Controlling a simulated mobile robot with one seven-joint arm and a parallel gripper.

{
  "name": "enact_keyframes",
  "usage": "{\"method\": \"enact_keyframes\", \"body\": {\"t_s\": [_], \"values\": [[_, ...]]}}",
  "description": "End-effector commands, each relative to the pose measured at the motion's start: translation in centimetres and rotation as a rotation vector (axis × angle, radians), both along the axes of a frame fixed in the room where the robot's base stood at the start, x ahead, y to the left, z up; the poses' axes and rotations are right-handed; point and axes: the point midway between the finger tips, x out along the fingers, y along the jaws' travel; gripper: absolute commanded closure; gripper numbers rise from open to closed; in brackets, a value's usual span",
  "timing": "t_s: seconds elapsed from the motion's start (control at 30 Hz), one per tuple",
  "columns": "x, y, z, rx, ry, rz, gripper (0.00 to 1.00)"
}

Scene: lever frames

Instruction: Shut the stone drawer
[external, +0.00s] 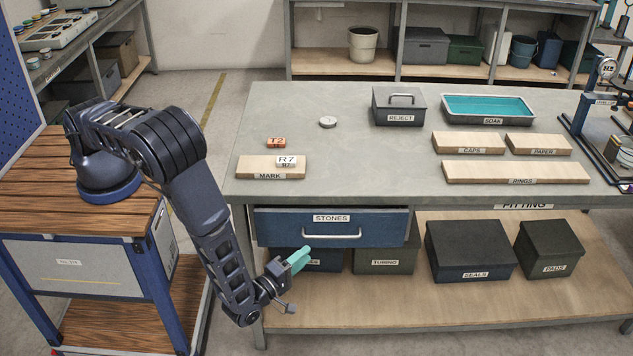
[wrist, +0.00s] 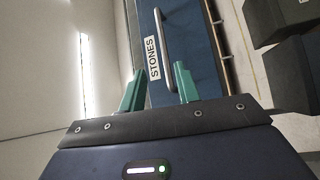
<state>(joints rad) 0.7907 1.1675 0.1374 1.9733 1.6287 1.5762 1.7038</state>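The stone drawer (external: 375,227) is a blue front labelled STONES under the left part of the grey workbench. It appears to stand slightly out from the bench, though how far is hard to tell. Its pale bar handle (external: 331,236) runs across the front. In the wrist view the drawer front (wrist: 194,45) and handle (wrist: 165,50) lie beyond the fingertips. My gripper (external: 300,259) is low in front of the drawer, below and left of the handle. In the wrist view its teal fingers (wrist: 157,78) are apart, with nothing held between them. I cannot see contact with the drawer.
Lidded boxes, including SEALS (external: 470,250) and PADS (external: 548,249), stand on the lower shelf (external: 400,310). Above, the workbench top (external: 360,165) holds wooden boards, a REJECT box (external: 399,106) and a SOAK tray (external: 446,118). A wooden-topped cart (external: 45,185) is at left.

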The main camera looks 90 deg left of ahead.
Motion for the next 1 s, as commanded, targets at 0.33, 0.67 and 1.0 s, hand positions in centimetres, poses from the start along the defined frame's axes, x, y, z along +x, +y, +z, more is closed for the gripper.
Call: {"method": "enact_keyframes", "body": {"t_s": [0.33,0.67,1.0], "values": [[1.6,1.6,-0.5,-0.001,-0.002,0.003,0.68],[5.5,5.6,0.3,-0.001,-0.002,0.003,0.68],[7.6,7.4,0.7,-0.001,-0.002,0.001,0.68]]}}
